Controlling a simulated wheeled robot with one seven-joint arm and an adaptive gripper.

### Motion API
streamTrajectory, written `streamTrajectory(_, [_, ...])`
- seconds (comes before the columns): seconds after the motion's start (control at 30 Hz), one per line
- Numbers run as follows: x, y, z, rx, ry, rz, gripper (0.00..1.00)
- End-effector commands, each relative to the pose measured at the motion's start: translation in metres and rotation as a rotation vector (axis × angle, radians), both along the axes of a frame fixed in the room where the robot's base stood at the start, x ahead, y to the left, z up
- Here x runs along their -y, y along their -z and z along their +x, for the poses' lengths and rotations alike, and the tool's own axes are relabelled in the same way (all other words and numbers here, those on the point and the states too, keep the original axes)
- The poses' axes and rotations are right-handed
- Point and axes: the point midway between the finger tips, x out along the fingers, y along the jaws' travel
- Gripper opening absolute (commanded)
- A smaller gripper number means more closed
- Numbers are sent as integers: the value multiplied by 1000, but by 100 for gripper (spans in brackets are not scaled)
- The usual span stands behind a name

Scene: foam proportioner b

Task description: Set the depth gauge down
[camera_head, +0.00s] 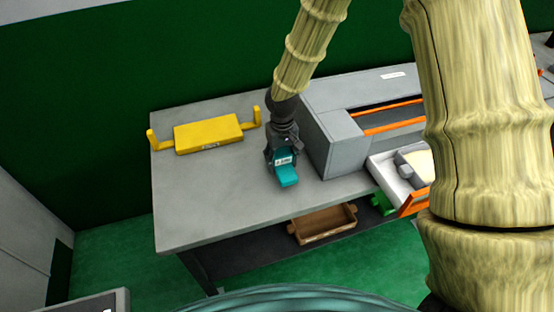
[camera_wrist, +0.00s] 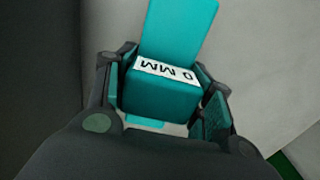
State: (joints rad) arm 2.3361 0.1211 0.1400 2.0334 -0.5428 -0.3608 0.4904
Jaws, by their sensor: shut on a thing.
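The depth gauge is a teal block with a flat tongue and a white label. In the head view the depth gauge (camera_head: 287,174) is at my gripper, over the grey table (camera_head: 200,205). In the wrist view the depth gauge (camera_wrist: 165,88) sits between the two fingers, its label reading "0 MM" upside down. My gripper (camera_head: 283,155) points down and is shut on the gauge; its fingers also show in the wrist view (camera_wrist: 162,100). I cannot tell whether the gauge's underside touches the table.
A yellow block with two handles (camera_head: 208,133) lies at the table's back left. A grey machine with orange rails (camera_head: 340,140) stands close to the right of my gripper. A white tray (camera_head: 390,175) is farther right. A brown bin (camera_head: 322,224) sits on the lower shelf. The table's front left is clear.

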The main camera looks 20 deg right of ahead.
Motion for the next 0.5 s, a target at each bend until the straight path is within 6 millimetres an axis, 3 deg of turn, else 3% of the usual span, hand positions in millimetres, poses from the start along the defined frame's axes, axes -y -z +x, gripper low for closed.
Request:
streamTrajectory(0.2, [-6,2,22,1,0,1,19])
streamTrajectory(0.5, [-7,20,23,-2,-1,0,19])
